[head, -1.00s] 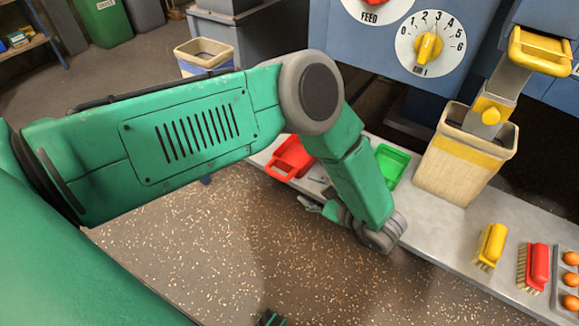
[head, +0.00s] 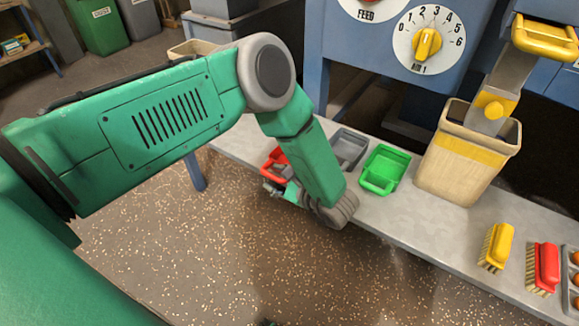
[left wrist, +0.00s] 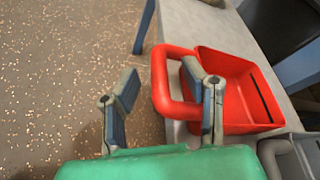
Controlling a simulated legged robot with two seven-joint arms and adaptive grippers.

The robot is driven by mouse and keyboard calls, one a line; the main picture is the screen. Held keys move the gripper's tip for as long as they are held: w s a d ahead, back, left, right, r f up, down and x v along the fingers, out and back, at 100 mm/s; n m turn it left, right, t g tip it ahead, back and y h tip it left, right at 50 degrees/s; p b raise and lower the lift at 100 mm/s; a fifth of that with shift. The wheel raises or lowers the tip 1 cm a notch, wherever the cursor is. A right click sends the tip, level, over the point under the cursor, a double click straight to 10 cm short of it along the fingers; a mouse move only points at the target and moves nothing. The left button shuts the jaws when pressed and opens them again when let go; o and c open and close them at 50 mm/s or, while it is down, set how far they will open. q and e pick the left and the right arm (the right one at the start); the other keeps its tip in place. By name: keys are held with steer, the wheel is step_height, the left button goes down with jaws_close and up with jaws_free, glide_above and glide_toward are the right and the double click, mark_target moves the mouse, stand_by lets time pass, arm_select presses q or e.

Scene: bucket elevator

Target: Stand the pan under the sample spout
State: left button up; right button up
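A red pan (head: 276,160) with a loop handle sits on the grey bench (head: 385,215), partly hidden by my left arm in the head view. A grey pan (head: 348,147) and a green pan (head: 383,168) stand beside it to the right. My left gripper (head: 283,190) is at the red pan's handle. In the left wrist view its fingers (left wrist: 160,75) are apart, with the red handle (left wrist: 160,85) between them and one finger at the handle's opening. A chute with a yellow band (head: 496,104) comes down into a beige bin (head: 455,165) on the bench. My right gripper is not visible.
A yellow brush (head: 496,247), a red brush (head: 543,268) and a tray of brown round items (head: 572,285) lie on the bench at the right. A blue panel with a dial (head: 427,44) stands behind. The bench between bin and brushes is clear.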

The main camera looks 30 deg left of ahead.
arm_select(q)
steer(key=shift+x, duration=1.05)
jaws_close()
